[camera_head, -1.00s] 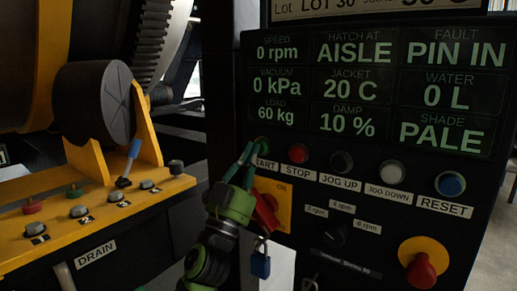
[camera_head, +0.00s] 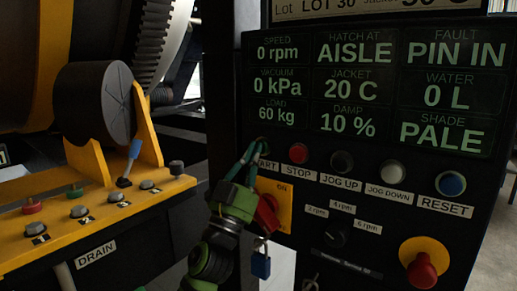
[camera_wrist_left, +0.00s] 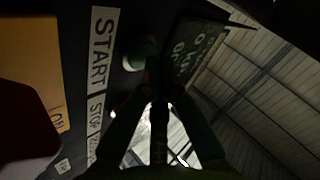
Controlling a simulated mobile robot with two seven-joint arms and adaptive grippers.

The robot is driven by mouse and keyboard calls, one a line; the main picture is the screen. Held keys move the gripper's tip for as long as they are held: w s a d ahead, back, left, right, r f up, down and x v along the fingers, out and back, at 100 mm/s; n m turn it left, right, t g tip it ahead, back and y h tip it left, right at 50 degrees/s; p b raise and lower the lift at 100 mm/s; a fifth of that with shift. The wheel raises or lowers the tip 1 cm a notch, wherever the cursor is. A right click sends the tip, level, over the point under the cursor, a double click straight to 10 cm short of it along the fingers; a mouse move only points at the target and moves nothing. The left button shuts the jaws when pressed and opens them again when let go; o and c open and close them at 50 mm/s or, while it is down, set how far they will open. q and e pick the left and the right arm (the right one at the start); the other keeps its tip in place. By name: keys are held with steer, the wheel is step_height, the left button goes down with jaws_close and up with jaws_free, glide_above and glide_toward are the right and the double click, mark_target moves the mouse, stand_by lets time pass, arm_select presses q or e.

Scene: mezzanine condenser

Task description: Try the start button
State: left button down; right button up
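The START button, a green button on the dark control panel, shows in the left wrist view (camera_wrist_left: 142,52) beside the START label (camera_wrist_left: 101,45). In the head view the button (camera_head: 263,141) is partly hidden by my left gripper (camera_head: 256,150). That gripper's green fingers come together at their tips, and it holds nothing. The tips are just in front of the START label and close to the button; I cannot tell whether they touch it. In the left wrist view the fingertips (camera_wrist_left: 163,84) are to the lower right of the button. My right gripper is out of view.
The display (camera_head: 370,95) reads 0 rpm and FAULT PIN IN. The red STOP button (camera_head: 298,153) is just right of START. Below are a red switch on a yellow plate (camera_head: 282,215), a blue padlock (camera_head: 261,264) and a red emergency knob (camera_head: 421,270). A yellow drain console (camera_head: 100,222) stands at left.

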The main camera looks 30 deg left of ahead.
arm_select(q)
steer(key=shift+s, duration=0.1)
stand_by(0.3)
steer(key=shift+s, duration=0.7)
steer(key=s, duration=0.3)
steer(key=s+p, duration=0.1)
steer(key=s, duration=0.1)
steer(key=shift+a, duration=0.25)
steer(key=shift+f, duration=0.1)
stand_by(0.5)
